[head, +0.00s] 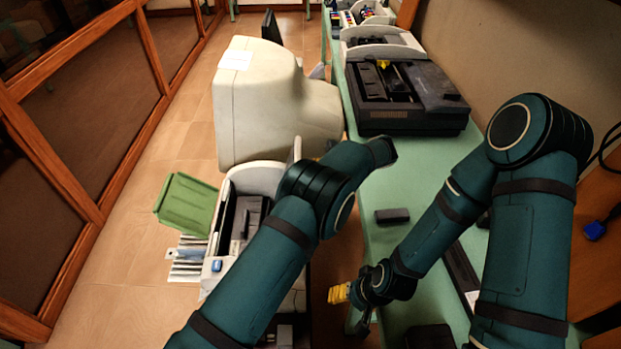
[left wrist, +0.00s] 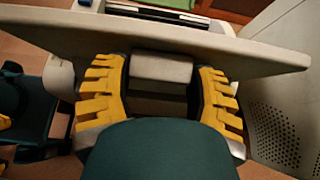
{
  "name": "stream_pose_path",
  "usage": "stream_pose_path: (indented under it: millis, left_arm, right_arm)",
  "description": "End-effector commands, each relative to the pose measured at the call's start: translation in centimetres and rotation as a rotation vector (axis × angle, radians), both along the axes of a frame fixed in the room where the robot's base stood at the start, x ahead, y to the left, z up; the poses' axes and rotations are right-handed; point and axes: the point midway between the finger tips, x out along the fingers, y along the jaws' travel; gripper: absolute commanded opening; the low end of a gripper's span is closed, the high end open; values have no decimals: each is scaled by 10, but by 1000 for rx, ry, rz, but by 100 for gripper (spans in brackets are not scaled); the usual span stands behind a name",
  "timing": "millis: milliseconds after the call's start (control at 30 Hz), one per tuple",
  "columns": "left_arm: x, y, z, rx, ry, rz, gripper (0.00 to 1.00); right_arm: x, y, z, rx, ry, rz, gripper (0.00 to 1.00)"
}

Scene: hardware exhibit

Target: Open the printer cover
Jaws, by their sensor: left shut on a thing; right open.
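The pale grey printer (head: 215,275) is left of the green table, partly hidden behind my left arm. Its dark inside shows. A light panel edge (head: 297,150) sticks up behind my arm and seems to be its cover. In the left wrist view a broad grey panel, apparently the cover (left wrist: 170,38), crosses the picture. My left gripper (left wrist: 162,70) is shut on a grey block (left wrist: 162,66) at this panel, one yellow finger on each side. In the head view this gripper is hidden. My right gripper (head: 345,293) is open and empty near the table's front edge.
A big beige monitor (head: 245,100) stands behind the printer, close to it. A black printer (head: 405,120) and a small dark block (head: 392,215) are on the table (head: 400,180). Open tiled floor lies to the left.

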Motion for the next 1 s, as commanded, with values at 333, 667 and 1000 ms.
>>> stream_pose_path:
  millis: [333, 667, 1000]
  left_arm:
    - [-1, 1, -2, 0, 5, 2, 94]
    - [0, -23, 10, -1, 2, 0, 94]
    - [1, -52, 24, 2, 3, 4, 94]
  right_arm:
    - [0, 0, 0, 0, -1, 0, 60]
    - [0, 0, 0, 0, -1, 0, 60]
    - [0, 0, 0, 0, -1, 0, 60]
